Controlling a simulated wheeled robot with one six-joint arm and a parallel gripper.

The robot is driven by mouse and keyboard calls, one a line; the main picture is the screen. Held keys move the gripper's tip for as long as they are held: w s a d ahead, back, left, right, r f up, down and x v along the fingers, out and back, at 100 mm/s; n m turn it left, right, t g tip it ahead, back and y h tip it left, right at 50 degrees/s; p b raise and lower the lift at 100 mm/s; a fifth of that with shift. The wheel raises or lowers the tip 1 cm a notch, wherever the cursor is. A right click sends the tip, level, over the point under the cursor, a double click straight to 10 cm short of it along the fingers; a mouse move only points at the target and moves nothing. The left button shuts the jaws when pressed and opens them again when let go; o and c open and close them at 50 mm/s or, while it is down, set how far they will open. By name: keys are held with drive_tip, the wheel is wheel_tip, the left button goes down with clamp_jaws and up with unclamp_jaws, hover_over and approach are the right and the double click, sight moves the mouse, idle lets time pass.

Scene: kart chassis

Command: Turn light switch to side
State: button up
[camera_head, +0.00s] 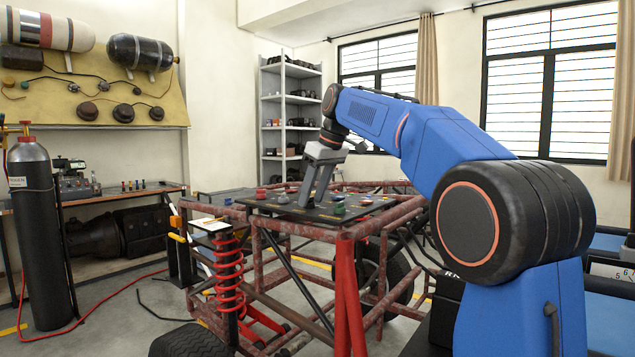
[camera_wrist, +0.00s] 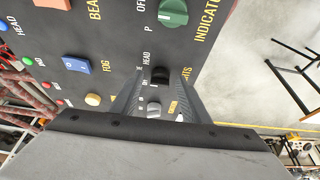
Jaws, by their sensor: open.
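The dark switch panel (camera_wrist: 118,45) lies on the kart frame and also shows in the head view (camera_head: 285,208). In the wrist view, a black knob (camera_wrist: 160,75) sits between the fingertips of my gripper (camera_wrist: 161,82), near lettering that reads "HEAD" and partly hidden letters ending in "TS". A grey knob (camera_wrist: 153,109) sits nearer the palm, also between the fingers. My gripper (camera_head: 315,198) is open and points down at the panel. I cannot tell whether the fingers touch the black knob.
A green rotary knob (camera_wrist: 173,12), a blue rocker switch (camera_wrist: 76,64) marked near "FOG" and a cream button (camera_wrist: 93,99) are close by on the panel. The red tube frame (camera_head: 385,228) surrounds it. A gas cylinder (camera_head: 40,235) stands at the left.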

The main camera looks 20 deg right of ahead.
drive_tip(key=v, duration=1.7)
drive_tip(key=shift+r, duration=0.15)
drive_tip(key=s+f+m+h, duration=0.1)
drive_tip(key=s+f+m, duration=0.1)
drive_tip(key=s+f, duration=1)
drive_tip(key=s+d+f+m+h, duration=0.1)
drive_tip(key=s+f+m, duration=0.1)
drive_tip(key=s+f, duration=1.1)
drive_tip(key=s+d+f+m+t, duration=0.1)
drive_tip(key=s+f+m, duration=0.2)
drive_tip(key=s+f, duration=0.9)
wheel_tip(320, 180, down, 12)
drive_tip(key=shift+s+f+h, duration=0.1)
drive_tip(key=shift+s+h, duration=0.25)
drive_tip(key=shift+h, duration=0.05)
drive_tip(key=shift+c, duration=0.7)
